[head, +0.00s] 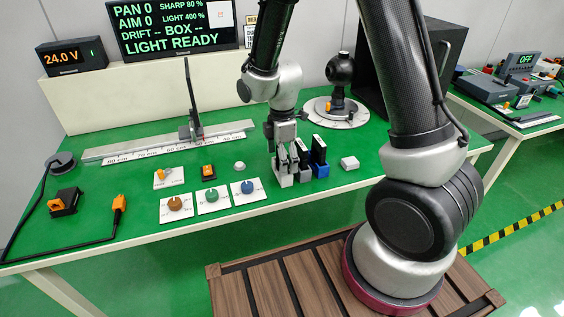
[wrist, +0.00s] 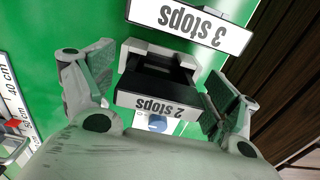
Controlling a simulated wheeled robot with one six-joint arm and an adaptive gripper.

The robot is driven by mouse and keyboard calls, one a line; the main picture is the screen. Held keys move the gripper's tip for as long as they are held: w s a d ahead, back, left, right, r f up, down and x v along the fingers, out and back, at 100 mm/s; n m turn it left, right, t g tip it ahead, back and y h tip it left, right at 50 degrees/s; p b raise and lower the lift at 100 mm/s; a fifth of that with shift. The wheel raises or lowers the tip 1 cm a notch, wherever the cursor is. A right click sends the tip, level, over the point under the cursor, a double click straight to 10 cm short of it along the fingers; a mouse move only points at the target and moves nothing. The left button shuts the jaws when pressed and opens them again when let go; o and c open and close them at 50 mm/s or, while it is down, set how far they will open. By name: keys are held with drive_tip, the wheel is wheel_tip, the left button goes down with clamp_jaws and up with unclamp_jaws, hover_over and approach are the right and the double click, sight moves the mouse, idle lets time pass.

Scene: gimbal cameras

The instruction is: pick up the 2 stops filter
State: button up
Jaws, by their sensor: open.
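The 2 stops filter (wrist: 160,106) is a dark frame with a white label, read upside down in the wrist view. It sits in a pale grey holder (wrist: 150,47). My gripper (wrist: 162,92) is open, with one finger on each side of the filter. I see gaps between the fingers and the filter's sides, more clearly on the left. In the head view my gripper (head: 282,142) is pointed down over the row of filter holders; which filter there is the 2 stops one cannot be read, and my gripper partly hides the row.
A 3 stops filter (wrist: 190,24) stands close beside it. A blue holder (head: 320,169) with a dark filter and a small white block (head: 349,163) are to the right. Three dial cards, including the blue dial (head: 248,188), lie to the left. A rail with an upright post (head: 190,100) is behind.

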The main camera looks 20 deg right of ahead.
drive_tip(key=shift+f, duration=0.3)
drive_tip(key=c, duration=1.1)
drive_tip(key=shift+r, duration=0.1)
